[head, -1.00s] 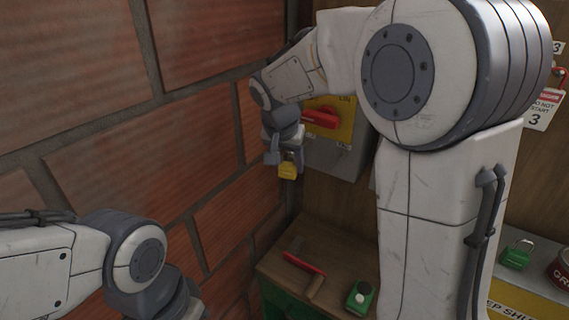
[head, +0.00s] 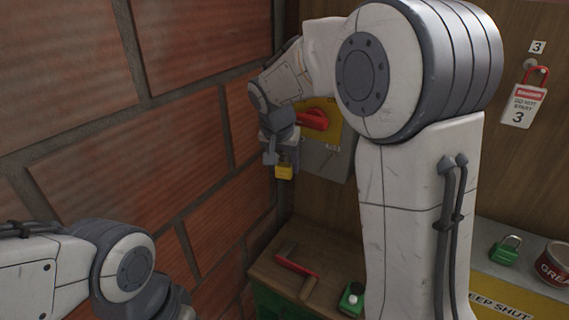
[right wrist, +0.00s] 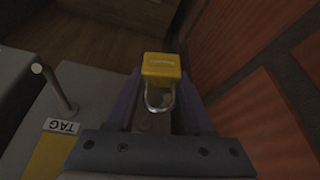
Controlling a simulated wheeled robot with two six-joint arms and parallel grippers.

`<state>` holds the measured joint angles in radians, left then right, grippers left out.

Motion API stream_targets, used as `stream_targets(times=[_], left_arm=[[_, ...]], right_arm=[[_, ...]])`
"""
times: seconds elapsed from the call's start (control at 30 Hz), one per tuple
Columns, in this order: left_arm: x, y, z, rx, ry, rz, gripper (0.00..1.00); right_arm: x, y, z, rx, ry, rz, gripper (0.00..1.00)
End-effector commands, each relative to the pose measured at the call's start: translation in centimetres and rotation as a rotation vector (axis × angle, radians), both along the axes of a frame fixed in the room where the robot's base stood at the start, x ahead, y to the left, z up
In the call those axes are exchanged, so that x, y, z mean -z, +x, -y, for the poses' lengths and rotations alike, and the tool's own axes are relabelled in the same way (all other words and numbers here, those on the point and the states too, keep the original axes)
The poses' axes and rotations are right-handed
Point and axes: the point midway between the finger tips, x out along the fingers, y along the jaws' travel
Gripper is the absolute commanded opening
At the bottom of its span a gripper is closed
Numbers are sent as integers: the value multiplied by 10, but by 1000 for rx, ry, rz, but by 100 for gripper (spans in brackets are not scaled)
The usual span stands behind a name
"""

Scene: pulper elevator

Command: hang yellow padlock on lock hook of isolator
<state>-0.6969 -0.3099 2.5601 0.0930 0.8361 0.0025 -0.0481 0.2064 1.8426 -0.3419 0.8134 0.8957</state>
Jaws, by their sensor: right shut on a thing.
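The yellow padlock (head: 284,172) hangs body down at my right gripper (head: 277,158), left of the isolator. In the right wrist view the padlock (right wrist: 161,68) shows its yellow body and silver shackle between the two fingers of the right gripper (right wrist: 158,100), which is shut on it. The isolator (head: 325,157) is a grey box with a yellow plate and a red handle (head: 312,119), partly hidden by my right arm. A metal peg, likely the lock hook (right wrist: 54,88), stands out beside a TAG label in the right wrist view, apart from the padlock. My left gripper is not visible.
A brick wall (head: 180,110) stands close on the left. On the bench (head: 265,267) below lie a red-handled tool (head: 297,264) and a green item with a white knob (head: 351,299).

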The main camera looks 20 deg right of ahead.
Motion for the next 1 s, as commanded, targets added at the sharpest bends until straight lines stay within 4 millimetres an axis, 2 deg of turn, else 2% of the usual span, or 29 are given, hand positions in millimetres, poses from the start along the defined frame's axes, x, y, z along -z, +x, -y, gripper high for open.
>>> stream_targets(times=[0.27,0.3,0.37,0.77,0.87,1.0], left_arm=[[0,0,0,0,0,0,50],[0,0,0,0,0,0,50],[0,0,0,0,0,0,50],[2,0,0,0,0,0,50],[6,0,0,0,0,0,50],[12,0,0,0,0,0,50]], right_arm=[[0,0,0,0,-1,1,0],[0,0,0,0,-1,1,63],[0,0,0,0,-1,1,86],[-5,-1,-1,1,0,2,87],[-16,-5,-5,1,0,5,87],[-42,-13,-11,-2,1,7,87]])
